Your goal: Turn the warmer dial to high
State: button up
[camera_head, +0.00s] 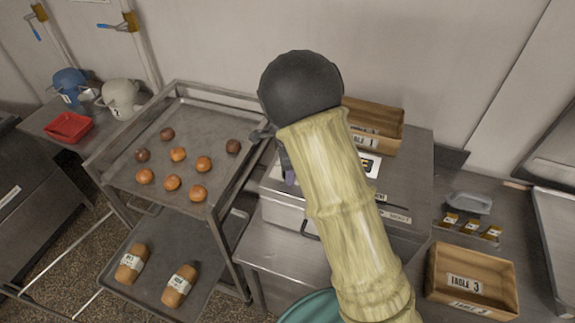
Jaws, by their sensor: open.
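A metal box-shaped unit (284,213), which appears to be the warmer, stands on the steel counter behind my arm. My arm, in a pale yellow sleeve with a black ball-shaped joint at its upper end, covers much of it. I see no dial that I can make out, so its setting is not visible. A small dark grey part and a purplish part show beside the arm, but I cannot tell what they are. I cannot make out my gripper or its fingers.
A rack (104,158) at left holds several buns on top and two wrapped loaves below. A wooden box (388,122) stands behind the arm. Another wooden box (480,262) marked TABLE 3 is at right. A teal rounded object (308,308) is at bottom centre.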

jog(key=shift+r, duration=0.1)
notch_tip(320, 180, up, 17)
jog(key=b, duration=0.3)
jog(key=shift+r, duration=0.1)
dwell(0.4)
jog(key=s+d+f+n+t, duration=0.1)
jog(key=s+d+f+n, duration=0.5)
jog(key=s+d+n, duration=0.1)
jog(key=s+d+f+n+t+b, duration=0.1)
jog(key=s+d+f+n, duration=0.6)
jog(key=s, duration=0.5)
jog(key=shift+d+n+t, duration=0.3)
jog(key=shift+d+n, duration=0.4)
jog(key=shift+n, duration=0.4)
